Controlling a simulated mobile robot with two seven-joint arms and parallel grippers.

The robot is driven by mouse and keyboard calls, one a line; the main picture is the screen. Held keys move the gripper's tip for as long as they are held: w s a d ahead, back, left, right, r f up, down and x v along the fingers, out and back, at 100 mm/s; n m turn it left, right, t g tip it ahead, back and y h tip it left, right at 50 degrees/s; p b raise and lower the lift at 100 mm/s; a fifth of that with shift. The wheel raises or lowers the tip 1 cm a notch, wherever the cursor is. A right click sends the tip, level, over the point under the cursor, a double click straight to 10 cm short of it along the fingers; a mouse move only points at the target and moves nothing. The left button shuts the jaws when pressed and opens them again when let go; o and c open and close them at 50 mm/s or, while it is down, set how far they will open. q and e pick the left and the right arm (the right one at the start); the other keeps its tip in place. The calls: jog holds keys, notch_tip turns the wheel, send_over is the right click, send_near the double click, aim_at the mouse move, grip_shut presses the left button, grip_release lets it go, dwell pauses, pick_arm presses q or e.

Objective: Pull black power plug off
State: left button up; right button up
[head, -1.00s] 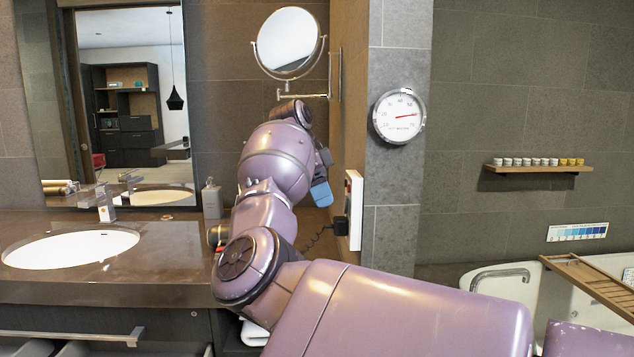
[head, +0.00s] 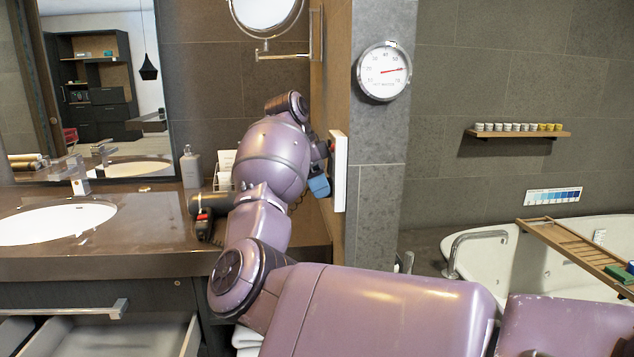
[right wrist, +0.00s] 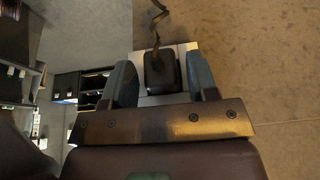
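The black power plug (right wrist: 162,72) sits on a pale wall plate (right wrist: 181,52), with its coiled cord running off toward the top in the right wrist view. My right gripper (right wrist: 162,82) has its two blue-grey fingers on either side of the plug, with a narrow gap showing on each side. In the head view, my right gripper (head: 319,184) is beside the white wall plate (head: 339,168) on the wood-coloured side wall. The plug is hidden there behind my gripper and arm. My left gripper is not in view.
A dark hair dryer (head: 208,205) is on the brown counter (head: 140,232) beside my right arm. A soap bottle (head: 190,168) stands behind it. The round mirror's arm (head: 285,55) extends above my wrist. An open drawer (head: 130,335) is at lower left.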

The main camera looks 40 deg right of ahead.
jog(key=c, duration=0.9)
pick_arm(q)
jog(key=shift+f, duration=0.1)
pick_arm(e)
jog(key=shift+w+a, duration=0.1)
jog(key=shift+w+a, duration=0.25)
jog(key=shift+a, duration=0.2)
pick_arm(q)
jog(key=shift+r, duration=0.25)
pick_arm(e)
jog(key=shift+w+a, duration=0.35)
jog(key=shift+a, duration=0.2)
jog(key=shift+w+a, duration=0.35)
jog(key=shift+a, duration=0.25)
jog(key=shift+w+a, duration=0.35)
jog(key=shift+a, duration=0.2)
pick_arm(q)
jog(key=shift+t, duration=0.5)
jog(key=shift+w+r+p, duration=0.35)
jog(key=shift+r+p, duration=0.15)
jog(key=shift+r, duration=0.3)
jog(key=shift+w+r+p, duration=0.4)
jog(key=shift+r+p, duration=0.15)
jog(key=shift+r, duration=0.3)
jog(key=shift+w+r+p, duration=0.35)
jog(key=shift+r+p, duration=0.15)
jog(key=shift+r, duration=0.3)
pick_arm(e)
jog(key=shift+v, duration=4.55)
